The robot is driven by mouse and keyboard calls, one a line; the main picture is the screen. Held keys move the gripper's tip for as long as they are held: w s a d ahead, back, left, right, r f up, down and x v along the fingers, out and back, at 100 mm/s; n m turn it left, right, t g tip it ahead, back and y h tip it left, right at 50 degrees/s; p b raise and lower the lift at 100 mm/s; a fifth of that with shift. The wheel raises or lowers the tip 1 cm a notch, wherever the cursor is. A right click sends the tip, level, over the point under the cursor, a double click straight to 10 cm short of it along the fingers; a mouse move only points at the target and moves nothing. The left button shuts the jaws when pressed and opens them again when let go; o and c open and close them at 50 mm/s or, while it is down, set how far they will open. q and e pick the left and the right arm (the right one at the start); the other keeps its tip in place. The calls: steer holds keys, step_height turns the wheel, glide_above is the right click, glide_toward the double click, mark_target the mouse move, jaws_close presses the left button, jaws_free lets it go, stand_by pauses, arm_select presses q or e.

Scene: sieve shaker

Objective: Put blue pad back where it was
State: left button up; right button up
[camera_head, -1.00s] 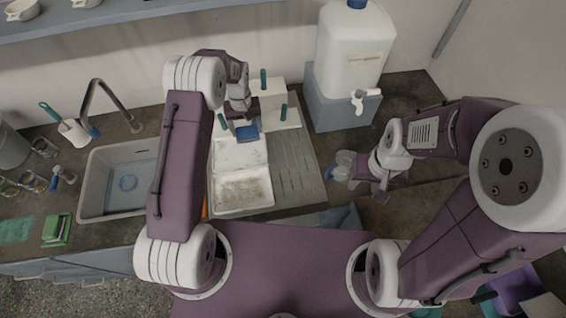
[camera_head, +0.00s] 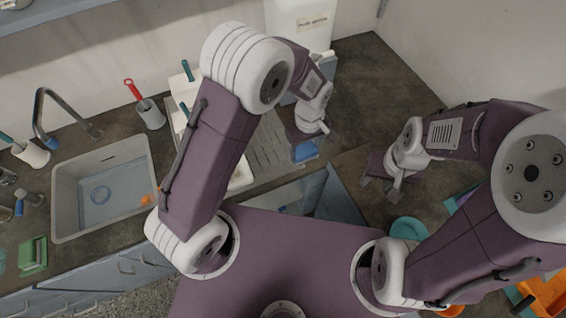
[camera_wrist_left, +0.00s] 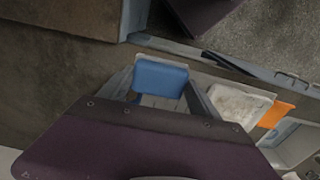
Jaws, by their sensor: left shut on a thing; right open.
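The blue pad (camera_head: 305,151) is held in my left gripper (camera_head: 305,139), which is shut on it. The pad is over the counter, by the right end of the grooved drainboard (camera_head: 268,152). In the left wrist view the blue pad (camera_wrist_left: 160,77) sits between the fingers, in front of the wrist cover. I cannot tell its exact height above the counter. My right gripper (camera_head: 379,188) is open and empty over the right part of the counter, pointing down-left.
A sink (camera_head: 100,195) is at the left. A white tray (camera_head: 240,178) is partly hidden behind my left arm. An open drawer (camera_head: 335,200) juts out below the counter. A teal bowl (camera_head: 408,229) is at right. The back right counter is clear.

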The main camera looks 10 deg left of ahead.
arm_select(q)
steer(key=shift+d, duration=0.45)
steer(key=shift+w+a, duration=0.1)
steer(key=w+a+f, duration=0.1)
steer(key=a+f, duration=0.1)
steer(key=a, duration=0.1)
steer(key=w+a+f+p, duration=0.1)
steer(key=a+f, duration=0.1)
steer(key=a, duration=0.2)
steer(key=w+a+f+p, duration=0.1)
steer(key=a+f, duration=0.2)
steer(key=a, duration=0.1)
steer(key=shift+w+a+f, duration=0.1)
steer(key=shift+a, duration=0.15)
step_height(320, 180, down, 3)
steer(key=shift+d+f+p, duration=0.1)
steer(key=shift+d+p, duration=0.05)
steer(key=shift+p, duration=0.15)
steer(key=shift+f, duration=0.35)
arm_select(e)
steer(key=shift+w+a+r, duration=0.15)
steer(key=shift+w+r, duration=0.05)
steer(key=shift+r, duration=0.4)
steer(key=shift+w+a+r, duration=0.15)
steer(key=shift+w+r, duration=0.05)
steer(key=shift+r, duration=0.35)
